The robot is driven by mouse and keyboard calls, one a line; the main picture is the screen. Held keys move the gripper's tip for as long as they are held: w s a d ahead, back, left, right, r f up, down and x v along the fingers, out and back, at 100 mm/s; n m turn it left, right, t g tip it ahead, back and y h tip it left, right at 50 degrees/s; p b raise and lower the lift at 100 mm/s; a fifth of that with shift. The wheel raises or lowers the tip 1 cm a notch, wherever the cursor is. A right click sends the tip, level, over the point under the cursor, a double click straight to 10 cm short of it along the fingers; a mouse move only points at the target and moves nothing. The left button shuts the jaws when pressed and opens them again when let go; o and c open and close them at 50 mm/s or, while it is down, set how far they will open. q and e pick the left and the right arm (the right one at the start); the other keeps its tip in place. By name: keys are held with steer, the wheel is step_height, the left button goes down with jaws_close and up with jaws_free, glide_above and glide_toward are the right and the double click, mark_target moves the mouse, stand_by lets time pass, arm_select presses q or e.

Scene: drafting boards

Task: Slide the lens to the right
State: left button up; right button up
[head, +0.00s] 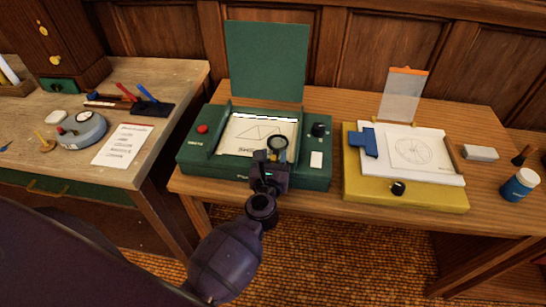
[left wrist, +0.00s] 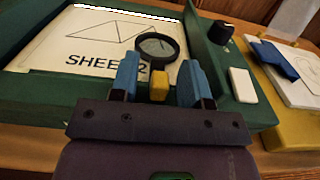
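The lens (head: 278,142) is a round glass in a dark rim, over the right part of the white drawing sheet (head: 243,132) on the green board. In the left wrist view the lens (left wrist: 157,46) has a small yellow tab (left wrist: 159,88) on its near side. My left gripper (head: 270,158) is at the near side of the lens. Its blue fingers (left wrist: 159,82) are open, one on each side of the tab, with visible gaps. The sheet shows triangle lines and "SHEET 2", partly covered by the lens. My right gripper is not in view.
The green board (head: 190,152) has a raised lid (head: 267,62), a red button (head: 202,129), a black knob (head: 319,130) and a white block (head: 316,159) right of the lens. A yellow board (head: 370,190) stands further right. A side desk (head: 175,80) is at left.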

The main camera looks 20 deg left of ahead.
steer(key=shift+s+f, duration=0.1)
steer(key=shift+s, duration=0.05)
arm_select(q)
steer(key=shift+s, duration=0.15)
steer(key=shift+s+d, duration=0.1)
steer(key=shift+s, duration=0.2)
steer(key=b+v, duration=0.1)
steer(key=v, duration=0.9)
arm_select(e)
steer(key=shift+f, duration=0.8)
arm_select(q)
steer(key=shift+w+d, duration=0.1)
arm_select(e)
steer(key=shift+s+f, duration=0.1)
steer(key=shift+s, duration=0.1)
